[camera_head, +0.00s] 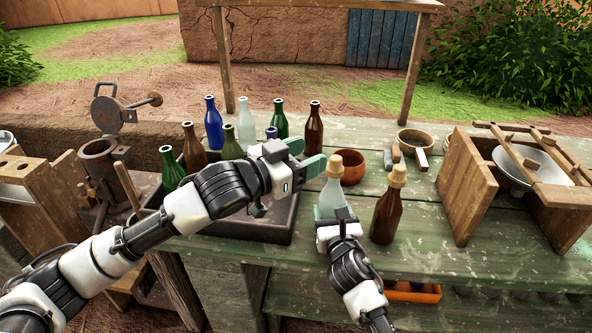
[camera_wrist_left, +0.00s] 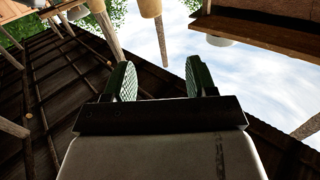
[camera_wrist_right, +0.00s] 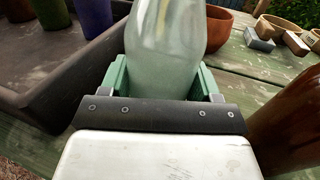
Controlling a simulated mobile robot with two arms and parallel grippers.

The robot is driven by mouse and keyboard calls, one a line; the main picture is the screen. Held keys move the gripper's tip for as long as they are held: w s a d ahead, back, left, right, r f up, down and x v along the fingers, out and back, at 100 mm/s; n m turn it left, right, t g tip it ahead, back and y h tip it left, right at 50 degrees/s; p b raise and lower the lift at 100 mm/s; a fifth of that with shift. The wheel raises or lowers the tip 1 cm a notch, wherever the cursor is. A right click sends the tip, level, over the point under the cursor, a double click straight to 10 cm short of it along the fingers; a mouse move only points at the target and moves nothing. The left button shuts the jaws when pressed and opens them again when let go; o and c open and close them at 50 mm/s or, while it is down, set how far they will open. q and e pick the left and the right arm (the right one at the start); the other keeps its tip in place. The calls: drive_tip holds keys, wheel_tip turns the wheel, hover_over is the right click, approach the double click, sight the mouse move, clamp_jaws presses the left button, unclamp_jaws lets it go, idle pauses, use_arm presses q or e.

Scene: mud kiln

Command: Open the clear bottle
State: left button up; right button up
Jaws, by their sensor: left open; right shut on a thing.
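The clear bottle (camera_head: 332,192) stands upright on the green plank table, with a tan stopper (camera_head: 335,166) in its neck. My right gripper (camera_head: 335,214) is shut around the lower body of the bottle; the right wrist view shows the pale glass (camera_wrist_right: 168,55) between its green fingers. My left gripper (camera_head: 305,158) is open and empty, just left of the stopper at about its height. A gap seems to remain between its fingertips and the stopper. The left wrist view shows both green fingers (camera_wrist_left: 158,82) apart with nothing between them.
A brown bottle (camera_head: 385,216) with a tan stopper stands close to the right. A dark tray (camera_head: 250,226) and several coloured bottles are left and behind. An orange-brown bowl (camera_head: 351,168) is just behind. A wooden frame with a white basin (camera_head: 528,162) stands right.

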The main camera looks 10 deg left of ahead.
sight(337, 157)
use_arm(q)
drive_tip(key=shift+n+g+y, duration=0.4)
drive_tip(key=shift+g+y, duration=0.2)
drive_tip(key=x, duration=0.3)
drive_tip(key=f+x, duration=0.1)
drive_tip(key=x, duration=0.3)
drive_tip(key=f+x, duration=0.1)
drive_tip(key=x, duration=0.2)
drive_tip(key=shift+s+d+f, duration=0.1)
drive_tip(key=shift+s+f, duration=0.1)
drive_tip(key=shift+f, duration=0.05)
drive_tip(key=shift+c, duration=0.4)
drive_tip(key=c, duration=0.8)
drive_tip(key=shift+c, duration=0.2)
drive_tip(key=shift+r, duration=0.2)
drive_tip(key=shift+r, duration=0.95)
